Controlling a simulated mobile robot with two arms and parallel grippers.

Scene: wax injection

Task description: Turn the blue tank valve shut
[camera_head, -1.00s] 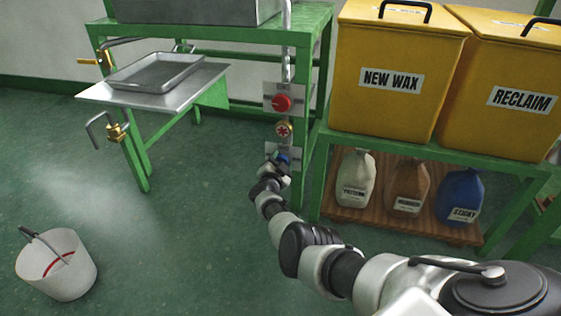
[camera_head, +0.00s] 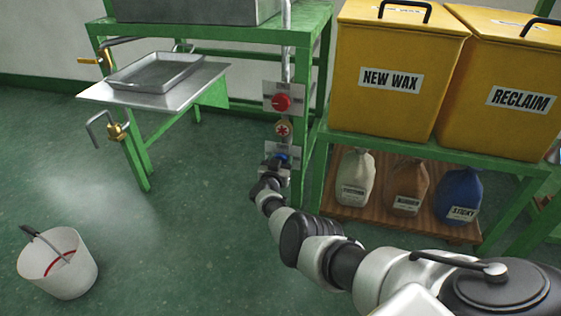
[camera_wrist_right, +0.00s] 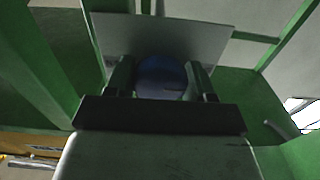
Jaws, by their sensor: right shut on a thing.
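The blue tank valve (camera_head: 282,157) is a small blue knob on a grey plate, low on the green stand, below a red knob and a brass valve with a red face. In the right wrist view the blue knob (camera_wrist_right: 161,76) sits between the two fingers, in front of the grey plate. My right gripper (camera_head: 277,163) is at the knob and shut on it; it also shows in the right wrist view (camera_wrist_right: 160,80). The arm hides part of the knob in the head view. My left gripper is not in view.
The red knob (camera_head: 281,102) and brass valve (camera_head: 283,128) are just above. Yellow bins (camera_head: 400,115) stand on a green rack at right, with several sacks (camera_head: 408,188) below. A metal tray (camera_head: 155,72) and a white bucket (camera_head: 75,277) are at left. Open floor lies between.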

